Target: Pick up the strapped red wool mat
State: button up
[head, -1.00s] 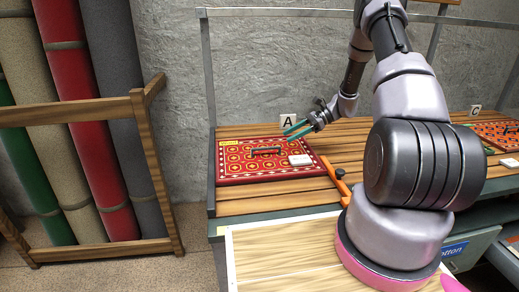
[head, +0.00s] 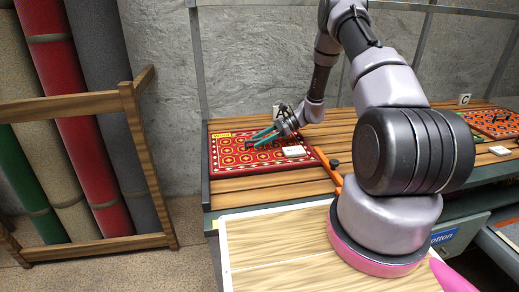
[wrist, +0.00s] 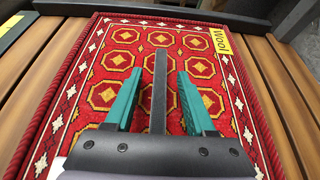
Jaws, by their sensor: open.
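The red patterned wool mat (head: 232,163) lies flat on the slatted bench at the left, with a yellow tag at its corner. It fills most of the wrist view (wrist: 84,110), where the tag (wrist: 222,40) reads "Wool". A dark strap handle (wrist: 159,65) stands on the mat's middle. My gripper (head: 264,136) is over the mat, its teal fingers apart. In the wrist view my gripper (wrist: 158,88) has one finger on each side of the strap. Whether the fingers touch the mat or strap cannot be told.
A white block (head: 294,151) sits at the mat's right part. An orange-handled tool (head: 336,180) lies right of the mat. Another orange mat (head: 492,122) is at the far right by the sign C (head: 464,99). Rolled rugs (head: 60,100) stand in a wooden rack at left.

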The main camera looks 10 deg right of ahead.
grip_shut()
dwell(1.4)
